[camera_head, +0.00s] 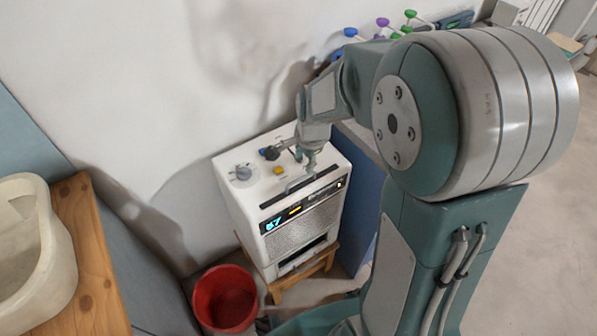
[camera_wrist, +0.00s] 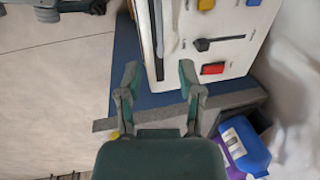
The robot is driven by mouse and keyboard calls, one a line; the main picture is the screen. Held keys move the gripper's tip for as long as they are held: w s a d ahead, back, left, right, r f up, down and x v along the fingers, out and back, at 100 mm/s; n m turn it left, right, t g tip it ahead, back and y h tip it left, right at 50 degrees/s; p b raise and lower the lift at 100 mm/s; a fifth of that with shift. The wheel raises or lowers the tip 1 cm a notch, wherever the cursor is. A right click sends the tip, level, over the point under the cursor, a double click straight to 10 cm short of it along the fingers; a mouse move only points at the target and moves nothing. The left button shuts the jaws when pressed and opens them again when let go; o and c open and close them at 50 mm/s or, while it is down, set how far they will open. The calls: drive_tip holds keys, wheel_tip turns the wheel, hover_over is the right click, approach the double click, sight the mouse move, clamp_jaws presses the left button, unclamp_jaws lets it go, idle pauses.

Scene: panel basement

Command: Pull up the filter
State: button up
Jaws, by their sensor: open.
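A white machine (camera_head: 240,205) with a blue-lit display stands against the wall. No part is clearly marked as the filter. A long dark slot (camera_head: 318,181) runs along the front of its top, with a thin grey bent piece beside it. In the wrist view, the slot with a pale strip (camera_wrist: 157,25) lies at the top centre, just beyond my fingertips.
The top carries a grey dial (camera_head: 242,172), a yellow button (camera_head: 279,171), and, in the wrist view, a black lever (camera_wrist: 217,42) and red switch (camera_wrist: 213,68). A red bucket (camera_head: 225,298) stands below. Blue and purple containers (camera_wrist: 244,146) are at the lower right in the wrist view.

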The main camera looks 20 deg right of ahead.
sight(300, 179)
drive_tip(key=f, duration=0.2)
drive_tip(key=w+f, duration=0.1)
drive_tip(key=f, duration=0.5)
drive_tip(key=shift+w+a+f, duration=0.2)
drive_tip(key=shift+w+a, duration=0.05)
drive_tip(key=shift+w, duration=0.05)
clamp_jaws()
